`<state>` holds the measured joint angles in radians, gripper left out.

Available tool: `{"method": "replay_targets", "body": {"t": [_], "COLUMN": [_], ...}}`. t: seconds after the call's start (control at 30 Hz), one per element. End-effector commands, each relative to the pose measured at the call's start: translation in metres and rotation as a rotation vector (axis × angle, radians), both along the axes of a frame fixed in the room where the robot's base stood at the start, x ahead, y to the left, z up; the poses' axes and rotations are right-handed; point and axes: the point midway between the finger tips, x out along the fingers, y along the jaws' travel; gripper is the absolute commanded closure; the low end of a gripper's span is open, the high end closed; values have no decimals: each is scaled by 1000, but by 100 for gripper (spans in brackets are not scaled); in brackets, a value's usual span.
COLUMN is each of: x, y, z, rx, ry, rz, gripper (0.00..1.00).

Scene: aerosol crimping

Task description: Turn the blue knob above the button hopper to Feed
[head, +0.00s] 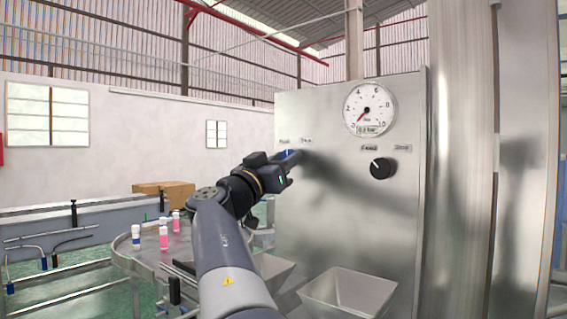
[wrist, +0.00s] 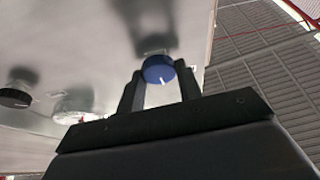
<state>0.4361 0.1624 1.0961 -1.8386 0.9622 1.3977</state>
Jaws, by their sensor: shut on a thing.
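The blue knob (wrist: 158,69) sits between the two fingers of my gripper (wrist: 159,73) in the wrist view, with a short white mark on its face. In the head view only a sliver of the blue knob (head: 288,153) shows, mostly hidden by my gripper (head: 292,157) at the left side of the steel panel (head: 330,215). My gripper is shut on the knob. Two small labels sit above it, too blurred to read surely. A metal hopper (head: 272,270) is below, partly hidden by my arm.
A black knob (head: 382,168) with two labels and a round gauge (head: 369,109) are on the right of the panel. A second hopper (head: 345,293) juts out below. A round table (head: 150,247) with pink-and-white bottles (head: 164,238) stands at the left.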

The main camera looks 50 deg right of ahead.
Motion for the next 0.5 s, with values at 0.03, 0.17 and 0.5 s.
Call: {"method": "replay_targets", "body": {"t": [0.03,0.17,0.5], "x": [-1,-2,-3], "y": [0,0,0], "z": [-2,-2,1], "rx": [-2,-10,-35], "ry": [23,112,403], "rz": [-1,0,0], "gripper": [89,89,89]}}
